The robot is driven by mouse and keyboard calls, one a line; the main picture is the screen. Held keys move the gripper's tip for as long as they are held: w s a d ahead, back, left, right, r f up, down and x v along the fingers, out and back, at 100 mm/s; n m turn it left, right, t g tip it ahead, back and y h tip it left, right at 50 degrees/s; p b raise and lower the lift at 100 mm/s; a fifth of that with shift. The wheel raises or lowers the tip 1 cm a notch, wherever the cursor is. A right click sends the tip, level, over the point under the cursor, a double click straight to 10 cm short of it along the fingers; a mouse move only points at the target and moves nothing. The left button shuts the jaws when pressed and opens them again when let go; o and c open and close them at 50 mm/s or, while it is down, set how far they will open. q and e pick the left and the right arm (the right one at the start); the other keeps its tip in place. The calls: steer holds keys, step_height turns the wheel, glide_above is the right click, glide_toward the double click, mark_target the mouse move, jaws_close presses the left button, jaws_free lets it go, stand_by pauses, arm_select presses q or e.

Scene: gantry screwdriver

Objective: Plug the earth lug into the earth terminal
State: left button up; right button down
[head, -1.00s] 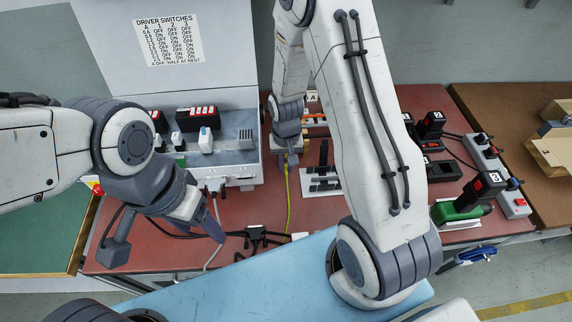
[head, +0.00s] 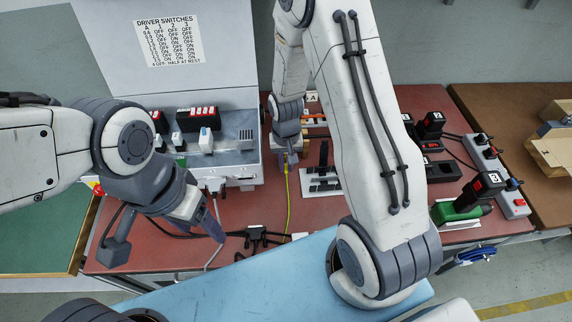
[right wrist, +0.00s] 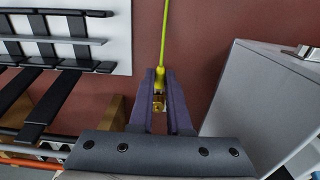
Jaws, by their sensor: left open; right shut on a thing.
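The earth lug (right wrist: 158,100) is a small brass-coloured piece on the end of a yellow-green wire (right wrist: 164,45). In the right wrist view it sits between the fingers of my right gripper (right wrist: 159,85), which is shut on it. In the head view my right gripper (head: 288,158) is beside the right side of the grey control box (head: 240,172), with the wire (head: 287,205) running down from it. I cannot make out the earth terminal. My left gripper (head: 214,220) is open and empty, over the front left of the red-brown bench.
Black cables with a connector (head: 256,233) lie near the bench's front. A white rack with black bars (head: 322,186) stands right of my right gripper. Orange and grey rods (right wrist: 30,150) show in the right wrist view.

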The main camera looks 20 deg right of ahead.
mark_target(286, 165)
steer(key=shift+w+d, duration=0.15)
steer(key=shift+w, duration=0.4)
stand_by(0.4)
steer(key=c, duration=0.8)
jaws_free()
steer(key=shift+r, duration=0.15)
steer(key=shift+r+p, duration=2.45)
steer(key=shift+r, duration=0.15)
